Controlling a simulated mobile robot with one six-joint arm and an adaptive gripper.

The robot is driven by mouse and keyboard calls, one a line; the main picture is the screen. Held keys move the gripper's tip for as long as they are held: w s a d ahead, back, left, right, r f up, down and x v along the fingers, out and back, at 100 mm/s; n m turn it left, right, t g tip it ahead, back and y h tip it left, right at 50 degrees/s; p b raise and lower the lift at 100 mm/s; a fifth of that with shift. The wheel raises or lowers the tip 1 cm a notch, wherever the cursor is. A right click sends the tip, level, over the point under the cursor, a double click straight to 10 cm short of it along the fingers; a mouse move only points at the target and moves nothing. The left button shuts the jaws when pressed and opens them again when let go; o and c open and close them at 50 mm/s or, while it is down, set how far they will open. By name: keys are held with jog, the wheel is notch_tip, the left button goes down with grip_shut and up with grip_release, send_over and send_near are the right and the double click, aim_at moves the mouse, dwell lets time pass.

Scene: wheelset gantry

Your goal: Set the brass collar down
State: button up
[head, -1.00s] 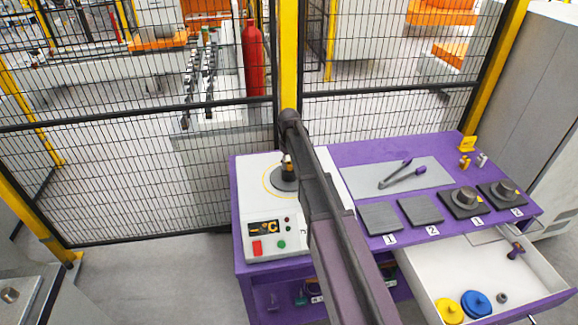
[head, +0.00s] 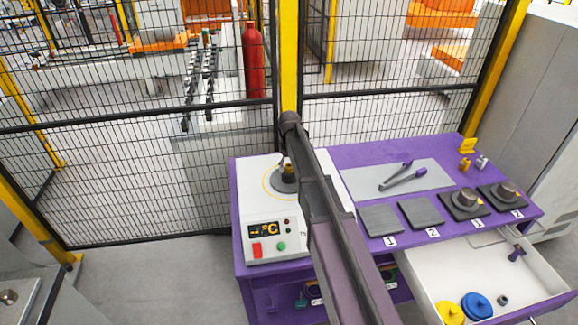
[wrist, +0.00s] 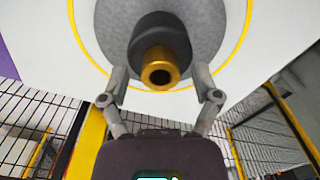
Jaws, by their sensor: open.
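The brass collar (wrist: 160,74) is a small gold ring with a dark bore. In the wrist view it sits at the end of a dark round piece (wrist: 160,42), over the grey round plate (wrist: 110,28) of the heater. My gripper (wrist: 161,84) is open, with one finger on each side of the collar and a visible gap to it. In the head view the grey plate (head: 284,181) is on the white heater unit (head: 262,212) at the bench's left end. My arm partly hides the unit, and the collar is too small to make out there.
The purple bench (head: 365,151) carries a grey mat with tongs (head: 402,177), bare dark pads (head: 381,220), and two pads bearing grey cylinders (head: 466,197). A mesh fence (head: 140,170) stands behind.

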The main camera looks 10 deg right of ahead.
aim_at(289, 166)
jog(key=shift+r, duration=0.1)
notch_tip(289, 166, up, 12)
jog(key=p, duration=1.2)
jog(key=shift+s, duration=0.1)
dwell(0.7)
jog(key=s+m, duration=0.5)
jog(key=s, duration=2.4)
jog(key=shift+d, duration=0.1)
notch_tip(289, 166, down, 8)
jog(key=b, duration=0.7)
jog(key=shift+b, duration=0.4)
jog(key=shift+c, duration=0.2)
